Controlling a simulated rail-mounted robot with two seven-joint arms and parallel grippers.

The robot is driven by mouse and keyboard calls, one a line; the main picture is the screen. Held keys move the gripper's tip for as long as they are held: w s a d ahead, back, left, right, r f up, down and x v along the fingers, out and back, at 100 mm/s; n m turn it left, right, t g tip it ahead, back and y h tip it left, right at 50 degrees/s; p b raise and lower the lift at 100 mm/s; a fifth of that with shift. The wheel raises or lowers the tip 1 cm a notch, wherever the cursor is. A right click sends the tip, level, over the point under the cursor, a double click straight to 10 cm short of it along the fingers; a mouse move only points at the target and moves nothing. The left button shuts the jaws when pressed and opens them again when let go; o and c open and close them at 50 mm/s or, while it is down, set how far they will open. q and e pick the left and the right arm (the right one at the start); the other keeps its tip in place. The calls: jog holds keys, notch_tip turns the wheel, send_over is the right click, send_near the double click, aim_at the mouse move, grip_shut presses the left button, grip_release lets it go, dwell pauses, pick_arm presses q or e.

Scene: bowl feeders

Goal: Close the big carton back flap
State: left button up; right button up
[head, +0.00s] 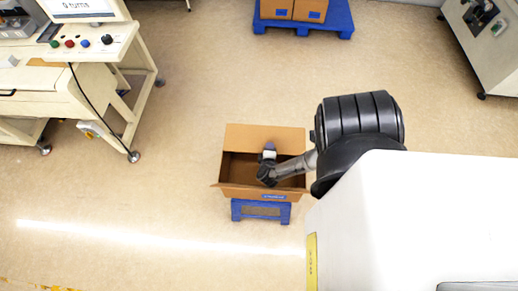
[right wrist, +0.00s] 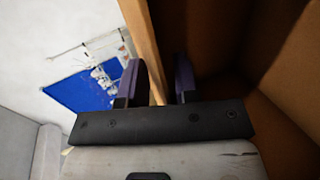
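The big brown carton (head: 240,191) stands open on a low blue stand. Its back flap (head: 240,136) is raised and leans away from the opening at the back. My right gripper (head: 269,147) reaches over the carton from the right, with its fingertips at the back flap. In the right wrist view, my right gripper (right wrist: 156,82) has its purple-tipped fingers apart, on either side of a cardboard panel edge (right wrist: 143,40). A gap shows between the panel and the right finger. My left gripper is not in view.
The blue stand (head: 261,210) holds the carton. A blue pallet (head: 340,17) with cartons stands at the back. A workbench (head: 60,80) with a screen is at the left and a grey machine (head: 490,45) at the back right. The floor around the carton is clear.

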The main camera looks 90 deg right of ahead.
jog(key=shift+o, duration=0.4)
jog(key=shift+d+f, duration=0.1)
jog(key=shift+r+p, duration=0.3)
jog(key=shift+r, duration=0.3)
jog(key=r, duration=0.2)
jog(key=s+r+p, duration=0.1)
jog(key=shift+s+r, duration=0.15)
jog(key=shift+r, duration=0.25)
jog(key=s+a+r+p, duration=0.1)
jog(key=s+a+r, duration=0.2)
jog(key=s+r, duration=0.3)
jog(key=s, duration=0.4)
jog(key=shift+p, duration=0.3)
jog(key=shift+w+a, duration=0.1)
